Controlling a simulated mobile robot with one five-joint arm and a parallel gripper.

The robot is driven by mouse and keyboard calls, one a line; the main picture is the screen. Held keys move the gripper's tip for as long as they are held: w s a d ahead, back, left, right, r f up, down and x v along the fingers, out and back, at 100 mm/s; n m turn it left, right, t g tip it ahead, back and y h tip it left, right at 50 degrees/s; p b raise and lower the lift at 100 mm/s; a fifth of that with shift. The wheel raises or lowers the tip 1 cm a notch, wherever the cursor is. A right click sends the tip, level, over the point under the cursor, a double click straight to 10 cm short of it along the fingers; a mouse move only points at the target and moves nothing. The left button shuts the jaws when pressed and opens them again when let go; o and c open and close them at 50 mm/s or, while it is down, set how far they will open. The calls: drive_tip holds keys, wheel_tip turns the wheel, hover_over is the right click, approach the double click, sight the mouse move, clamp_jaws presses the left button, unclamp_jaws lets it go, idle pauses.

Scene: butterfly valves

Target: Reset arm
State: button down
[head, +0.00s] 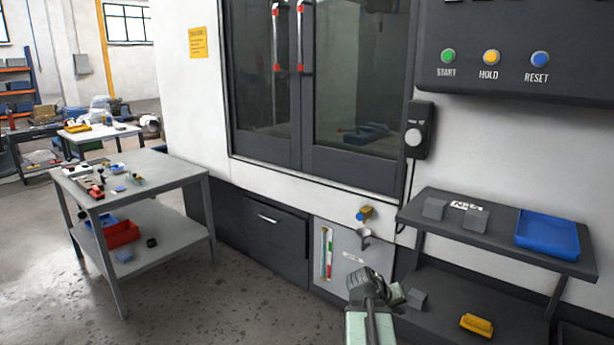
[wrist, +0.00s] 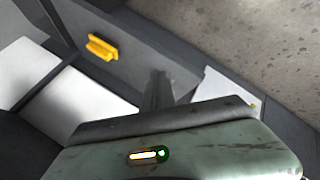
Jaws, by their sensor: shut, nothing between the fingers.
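My gripper (head: 374,284) is at the bottom centre of the head view, raised on my green-grey arm in front of the machine's lower panel. It is shut and empty. In the wrist view its dark fingers (wrist: 158,90) show beyond the green-grey housing, with nothing held. A small valve with a yellow handle (head: 364,213) is on the white panel above my gripper, apart from it. A grey funnel-like fitting (head: 363,234) sits just below that valve. The gripper hides part of the panel behind it.
A two-level dark shelf (head: 456,289) stands close at right, with a blue tray (head: 547,231) on top and a yellow piece (head: 476,324) below. A yellow piece (wrist: 102,47) also shows in the wrist view. A grey work table (head: 165,171) stands left, with open floor before it.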

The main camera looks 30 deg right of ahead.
drive_tip(key=w+a+f+n+y, duration=0.15)
drive_tip(key=w+a, duration=0.25)
drive_tip(key=a, duration=0.5)
drive_tip(key=w+a+f+n+t+y, duration=0.1)
drive_tip(key=w+a+f+y, duration=0.1)
drive_tip(key=w+a, duration=0.5)
drive_tip(key=w+a+f+n+y, duration=0.1)
drive_tip(key=w+a+y, duration=0.1)
drive_tip(key=a, duration=0.9)
drive_tip(key=a+f+n+y, duration=0.2)
drive_tip(key=a+n+y, duration=0.15)
drive_tip(key=a, duration=2.05)
wheel_tip(320, 180, up, 30)
drive_tip(key=d+p, duration=0.1)
drive_tip(key=p, duration=2.9)
drive_tip(key=shift+s+r+g, duration=0.15)
drive_tip(key=shift+r+g, duration=0.05)
drive_tip(key=shift+g, duration=0.1)
